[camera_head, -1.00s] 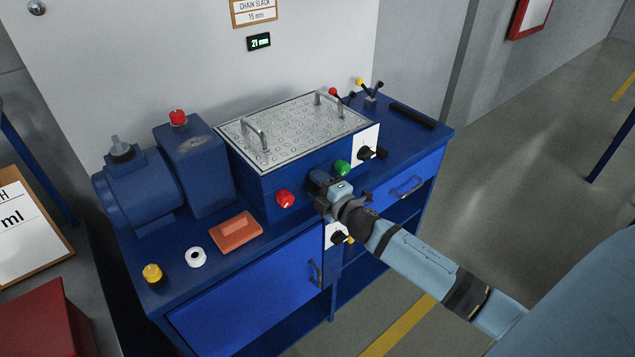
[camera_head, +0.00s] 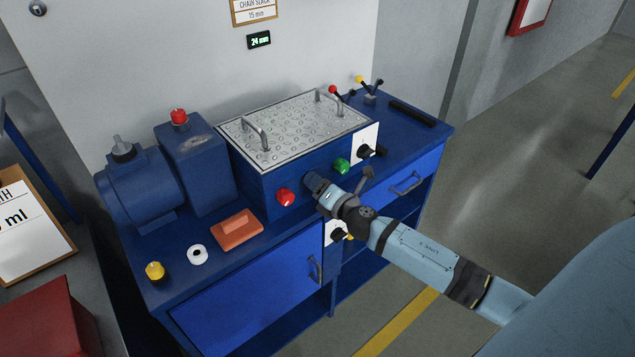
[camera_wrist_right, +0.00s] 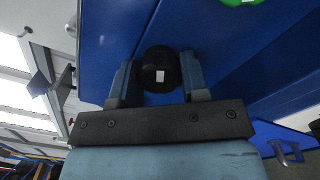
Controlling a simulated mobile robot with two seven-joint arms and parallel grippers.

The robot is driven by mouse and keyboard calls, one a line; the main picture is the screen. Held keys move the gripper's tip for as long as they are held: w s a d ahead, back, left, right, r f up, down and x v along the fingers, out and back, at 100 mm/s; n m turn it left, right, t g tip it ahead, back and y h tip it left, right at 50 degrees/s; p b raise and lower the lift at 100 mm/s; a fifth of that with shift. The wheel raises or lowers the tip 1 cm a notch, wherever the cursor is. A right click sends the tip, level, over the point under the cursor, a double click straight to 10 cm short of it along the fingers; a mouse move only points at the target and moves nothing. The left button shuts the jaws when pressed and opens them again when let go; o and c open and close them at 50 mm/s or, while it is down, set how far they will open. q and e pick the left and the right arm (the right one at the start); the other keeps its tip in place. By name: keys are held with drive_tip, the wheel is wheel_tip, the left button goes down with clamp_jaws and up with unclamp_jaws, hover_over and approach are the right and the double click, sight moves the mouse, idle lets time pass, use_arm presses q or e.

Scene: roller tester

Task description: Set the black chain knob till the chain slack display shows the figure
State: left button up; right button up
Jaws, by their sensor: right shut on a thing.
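The black chain knob (camera_wrist_right: 160,72) shows in the right wrist view as a round black knob with a white mark, between the two fingers. My right gripper (camera_head: 312,184) is shut on it at the front of the blue machine, between a red button and a green button. In the head view the gripper hides the knob. The chain slack display (camera_head: 259,40) on the wall reads 24 mm in green. The sign (camera_head: 254,11) above it reads CHAIN SLACK 15 mm. My left gripper is not in view.
A red button (camera_head: 285,197) and a green button (camera_head: 342,166) flank my right gripper. Other black knobs sit on white plates (camera_head: 366,144), one above right and one below. An orange block (camera_head: 237,231), a white ring (camera_head: 198,254) and a yellow-topped part (camera_head: 155,271) lie at the left.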

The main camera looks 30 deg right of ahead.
drive_tip(key=shift+n, duration=0.4)
drive_tip(key=o, duration=0.9)
drive_tip(key=shift+s, duration=0.15)
drive_tip(key=shift+s+d+b, duration=0.2)
drive_tip(key=shift+s+b, duration=0.15)
drive_tip(key=shift+s, duration=1.9)
drive_tip(key=shift+s+d+b, duration=0.15)
drive_tip(key=shift+s+b, duration=0.2)
drive_tip(key=shift+s, duration=1.9)
drive_tip(key=shift+s+d+b, duration=0.2)
drive_tip(key=shift+s+b, duration=0.15)
drive_tip(key=shift+s, duration=1.9)
